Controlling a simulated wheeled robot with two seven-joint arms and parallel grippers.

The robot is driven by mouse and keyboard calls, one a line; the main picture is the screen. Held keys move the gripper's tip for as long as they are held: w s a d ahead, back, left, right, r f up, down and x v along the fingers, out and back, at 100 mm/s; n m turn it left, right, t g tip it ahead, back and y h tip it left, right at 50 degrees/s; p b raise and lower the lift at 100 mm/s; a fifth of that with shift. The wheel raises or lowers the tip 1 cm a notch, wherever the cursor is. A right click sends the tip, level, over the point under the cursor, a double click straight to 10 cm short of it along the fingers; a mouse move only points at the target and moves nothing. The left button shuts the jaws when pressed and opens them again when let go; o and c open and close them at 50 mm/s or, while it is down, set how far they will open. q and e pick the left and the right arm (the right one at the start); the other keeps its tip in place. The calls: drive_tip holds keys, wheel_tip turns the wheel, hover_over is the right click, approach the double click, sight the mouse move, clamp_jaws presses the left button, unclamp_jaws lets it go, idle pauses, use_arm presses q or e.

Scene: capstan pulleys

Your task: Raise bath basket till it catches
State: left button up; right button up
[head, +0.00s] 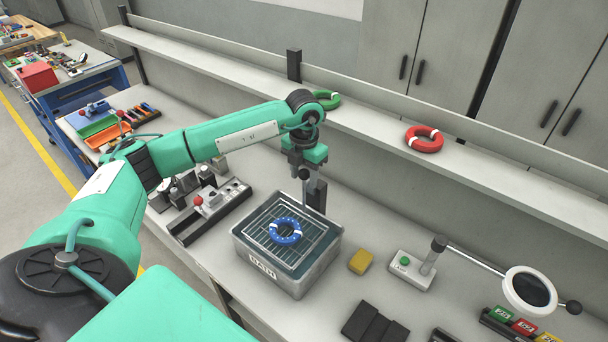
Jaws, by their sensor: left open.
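The grey metal bath (318,262), labelled BATH, stands on the bench. The wire basket (291,212) shows as a grid inside its rim, with a blue ring with white marks (285,230) on it. A thin upright rod with a dark knob (304,174) rises at the bath's back edge, beside a dark post (318,195). My left gripper (305,168) points down over this rod and is open. Its fingers are small here, and I cannot tell whether they touch the knob. My right gripper is not in view.
A green ring (327,100) and a red ring (424,139) lie on the back shelf. A yellow block (361,261), a green-button box (411,268) and a magnifier (529,290) are right of the bath. A dark rack with a red knob (208,211) is left.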

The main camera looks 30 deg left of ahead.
use_arm(q)
wheel_tip(320, 180, up, 8)
drive_tip(key=p, duration=0.3)
drive_tip(key=shift+f, duration=0.2)
drive_tip(key=shift+f, duration=0.15)
